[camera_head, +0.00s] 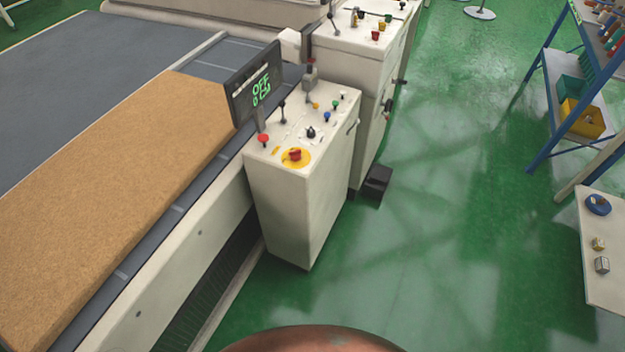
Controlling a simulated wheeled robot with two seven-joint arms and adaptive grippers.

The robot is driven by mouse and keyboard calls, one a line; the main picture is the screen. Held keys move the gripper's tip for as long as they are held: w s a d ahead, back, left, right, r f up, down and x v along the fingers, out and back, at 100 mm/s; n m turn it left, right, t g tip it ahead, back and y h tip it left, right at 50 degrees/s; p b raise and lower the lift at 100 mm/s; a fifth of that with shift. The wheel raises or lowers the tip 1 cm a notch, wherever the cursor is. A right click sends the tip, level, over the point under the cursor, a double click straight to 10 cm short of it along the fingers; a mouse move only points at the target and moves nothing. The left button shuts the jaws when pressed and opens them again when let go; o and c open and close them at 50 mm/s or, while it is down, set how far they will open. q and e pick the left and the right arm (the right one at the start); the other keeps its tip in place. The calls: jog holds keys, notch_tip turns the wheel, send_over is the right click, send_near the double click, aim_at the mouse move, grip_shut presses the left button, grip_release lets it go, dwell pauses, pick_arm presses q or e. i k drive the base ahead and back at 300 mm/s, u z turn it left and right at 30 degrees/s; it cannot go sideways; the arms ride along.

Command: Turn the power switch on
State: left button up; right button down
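A white control cabinet (299,214) stands beside the machine. Its top panel carries a red knob on a yellow round plate (295,155), which looks like a rotary switch. Behind it is a black knob (310,132). A red button (263,138), a blue button (327,117), a green button and small levers are also on the panel. I cannot tell for certain which control is the power switch. Neither of my grippers is in view.
A brown mattress slab (110,190) lies on the grey conveyor (75,85) at left. A second control cabinet (372,75) stands behind the first, with a black box (376,182) on the floor. A blue shelf (546,75) and white table (606,275) stand right. Green floor between is clear.

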aim_at(296, 155)
jog(key=u, duration=0.55)
jog(key=k, duration=1.25)
jog(key=z, duration=0.4)
jog(key=i, duration=1.85)
jog(key=u, duration=0.7)
